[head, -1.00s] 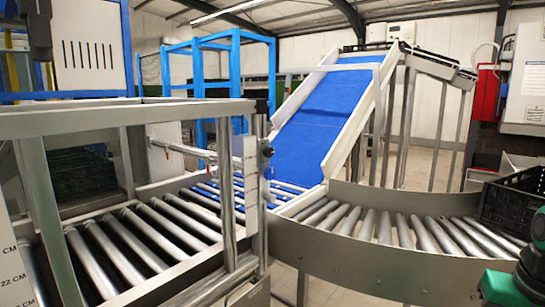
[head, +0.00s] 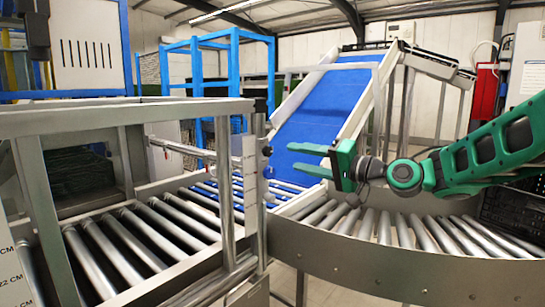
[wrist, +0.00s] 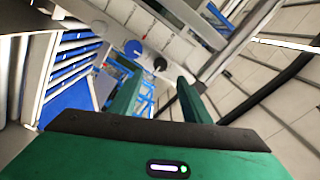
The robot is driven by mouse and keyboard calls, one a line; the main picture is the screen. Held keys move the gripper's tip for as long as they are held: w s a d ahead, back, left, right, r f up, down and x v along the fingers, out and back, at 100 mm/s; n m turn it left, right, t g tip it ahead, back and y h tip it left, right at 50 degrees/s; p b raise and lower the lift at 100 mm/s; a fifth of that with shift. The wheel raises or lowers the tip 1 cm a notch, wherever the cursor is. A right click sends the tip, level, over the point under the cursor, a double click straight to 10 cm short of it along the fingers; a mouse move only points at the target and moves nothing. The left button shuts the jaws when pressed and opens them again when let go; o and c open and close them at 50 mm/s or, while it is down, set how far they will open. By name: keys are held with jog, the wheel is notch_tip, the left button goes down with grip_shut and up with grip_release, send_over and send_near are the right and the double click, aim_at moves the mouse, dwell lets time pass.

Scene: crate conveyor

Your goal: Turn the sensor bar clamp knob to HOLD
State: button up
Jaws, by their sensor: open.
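A narrow upright plate (head: 250,160) on the frame post carries small knobs. In the wrist view a round blue knob (wrist: 133,47) and a smaller black knob (wrist: 160,64) stick out of this pale plate (wrist: 165,40). A small dark-blue knob (head: 267,151) shows at the plate's edge in the head view. I cannot tell which knob is the clamp knob or read its setting. My gripper (head: 293,158) is open and empty, to the right of the plate and apart from it. Its two green fingers (wrist: 158,82) point toward the knobs.
A grey metal frame (head: 120,117) stands over the straight roller conveyor (head: 140,243) at left. A curved roller conveyor with a grey side wall (head: 370,258) runs below my arm. A blue inclined belt (head: 325,105) rises behind. A black crate (head: 510,210) is at right.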

aim_at(270, 152)
jog(key=x, duration=1)
jog(key=shift+d, duration=0.1)
jog(key=c, duration=1)
